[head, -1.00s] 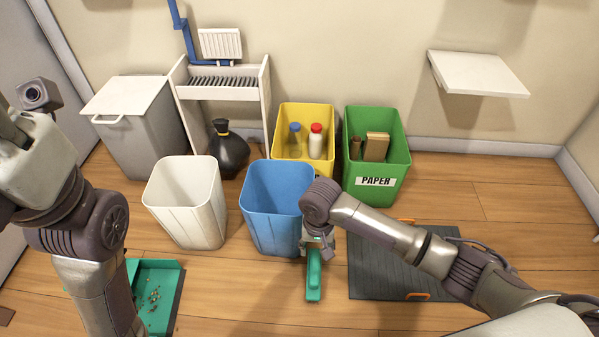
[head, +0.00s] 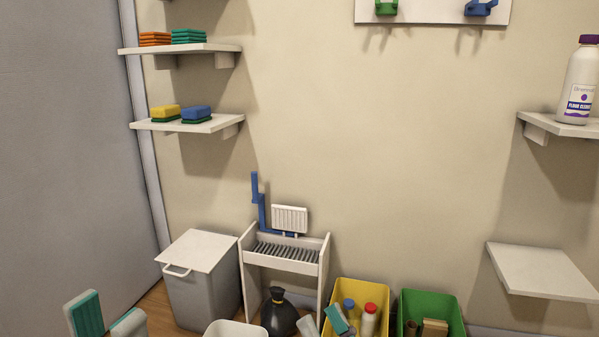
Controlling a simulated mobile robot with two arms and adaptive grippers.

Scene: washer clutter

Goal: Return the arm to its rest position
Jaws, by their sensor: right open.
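My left gripper (head: 107,315) shows at the bottom left in the head view. Its two fingers, with teal pads, point up and stand apart with nothing between them. My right gripper (head: 323,321) shows only in part at the bottom middle, in front of the yellow bin (head: 374,292). It is open, with one teal pad facing me, and I see nothing held in it. The rest of both arms is below the frame.
A grey lidded hamper (head: 203,285), a white rack (head: 325,265), a black bag (head: 279,315) and a green bin (head: 440,302) stand along the wall. A white bin's rim (head: 235,328) shows below. A bare shelf (head: 541,271) juts out at right. Shelves with sponges hang at upper left.

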